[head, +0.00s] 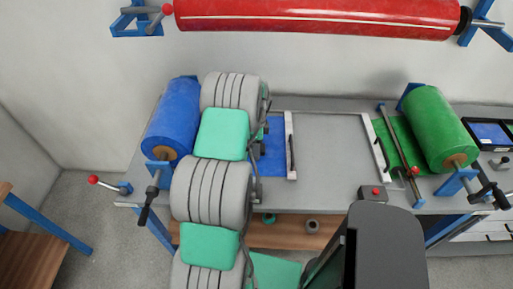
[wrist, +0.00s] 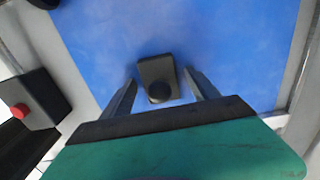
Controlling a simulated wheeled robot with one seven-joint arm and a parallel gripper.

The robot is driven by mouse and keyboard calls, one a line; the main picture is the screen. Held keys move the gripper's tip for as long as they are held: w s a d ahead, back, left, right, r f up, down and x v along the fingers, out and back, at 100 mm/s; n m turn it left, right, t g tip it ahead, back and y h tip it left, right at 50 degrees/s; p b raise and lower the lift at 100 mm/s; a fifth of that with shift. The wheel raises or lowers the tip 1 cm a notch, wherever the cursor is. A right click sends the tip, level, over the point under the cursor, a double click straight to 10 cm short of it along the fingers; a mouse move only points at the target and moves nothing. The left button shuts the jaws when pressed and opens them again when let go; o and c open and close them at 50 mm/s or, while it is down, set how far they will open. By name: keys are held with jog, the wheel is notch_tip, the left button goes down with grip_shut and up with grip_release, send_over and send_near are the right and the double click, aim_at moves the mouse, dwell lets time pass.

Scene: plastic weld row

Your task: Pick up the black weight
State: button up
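The black weight (wrist: 156,72) is a small dark block with a round knob on its near side. It rests on the blue sheet (wrist: 225,40) in the wrist view. My gripper (wrist: 160,78) is open, with one finger to the left and one to the right of the weight. Gaps show between the weight and both fingers, so neither appears to touch it. I cannot tell how far the fingertips are above the sheet. In the head view my own arm hides the weight and my gripper; part of the blue sheet (head: 268,160) shows beside the arm.
A box with a red button (wrist: 32,103) stands left of my gripper in the wrist view. On the grey table (head: 330,145) are a blue roll (head: 172,118), a green roll (head: 438,125) and a red-buttoned box (head: 372,194). A red roll (head: 315,18) hangs on the wall.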

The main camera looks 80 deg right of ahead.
grip_shut()
dwell(0.6)
jog(key=shift+d+r, duration=0.1)
